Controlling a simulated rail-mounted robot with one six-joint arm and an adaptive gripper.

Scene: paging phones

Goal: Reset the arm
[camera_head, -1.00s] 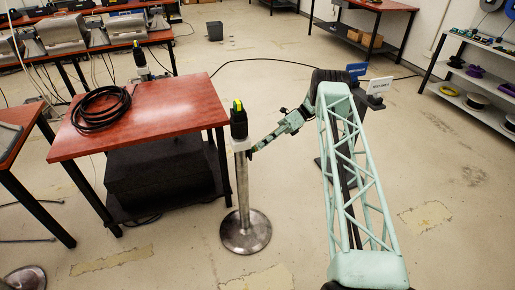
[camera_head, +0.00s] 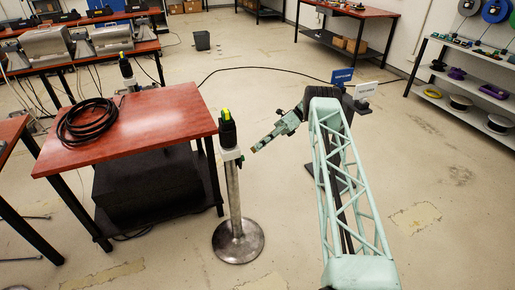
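My arm, a pale green lattice link, reaches up the right half of the view and bends left at the far end. My gripper (camera_head: 254,150) is at the end of the short green wrist. It is small here, and I cannot see whether its fingers are apart. A black phone with a yellow-green top (camera_head: 227,127) sits on a metal post (camera_head: 233,195) with a round base. My gripper is to the right of this post, with a gap between them. A second similar phone (camera_head: 126,72) stands behind the red table.
A red table (camera_head: 150,125) with a coiled black cable (camera_head: 88,122) stands left of the post. A shelf with spools (camera_head: 470,85) is at the right. The floor between is mostly clear.

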